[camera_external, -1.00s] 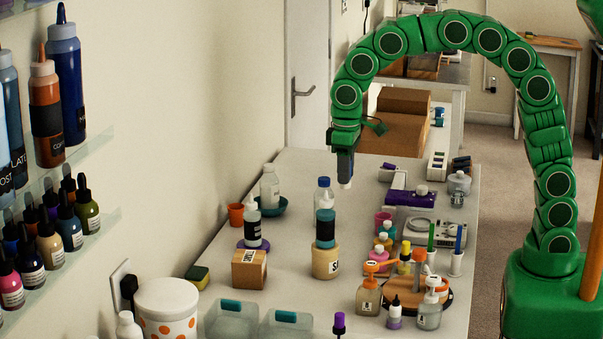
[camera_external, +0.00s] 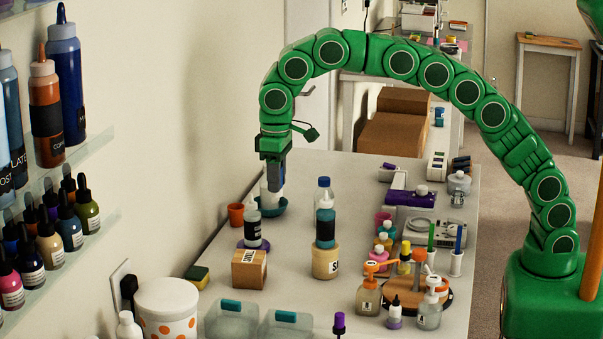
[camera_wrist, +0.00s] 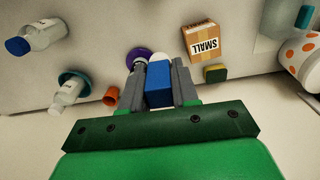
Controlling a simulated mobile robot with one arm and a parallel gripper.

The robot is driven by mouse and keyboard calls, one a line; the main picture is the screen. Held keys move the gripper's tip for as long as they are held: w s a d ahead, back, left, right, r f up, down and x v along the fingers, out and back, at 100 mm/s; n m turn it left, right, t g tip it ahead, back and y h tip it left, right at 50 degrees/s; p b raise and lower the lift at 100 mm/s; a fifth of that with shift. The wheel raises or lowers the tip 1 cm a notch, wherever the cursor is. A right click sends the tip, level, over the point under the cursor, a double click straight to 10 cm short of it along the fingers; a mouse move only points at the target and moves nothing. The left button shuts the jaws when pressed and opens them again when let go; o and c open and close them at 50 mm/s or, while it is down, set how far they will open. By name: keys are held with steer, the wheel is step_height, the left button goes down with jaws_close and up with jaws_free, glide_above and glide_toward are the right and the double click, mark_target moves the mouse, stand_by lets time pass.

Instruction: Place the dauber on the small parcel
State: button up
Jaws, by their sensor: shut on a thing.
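The dauber (camera_wrist: 158,84) shows in the wrist view as a blue block with a pale end, between the two grey fingers. My gripper (camera_wrist: 159,70) is shut on it. In the external view my gripper (camera_external: 275,184) hangs fingers-down above the table, behind the parcel and higher than it. The fingers mostly hide the dauber there.
A dark-labelled bottle (camera_external: 252,232) on a purple saucer stands just behind the parcel. A yellow-green sponge (camera_external: 197,276) lies left, and clear trays (camera_external: 231,320) stand in front.

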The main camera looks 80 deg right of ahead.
steer(key=w+a+f, duration=0.1)
steer(key=w+a, duration=0.3)
steer(key=a, duration=0.4)
glide_above(249, 256)
steer(key=shift+f, duration=5.2)
steer(key=shift+f, duration=0.1)
steer(key=o, duration=1)
steer(key=shift+r, duration=6.1)
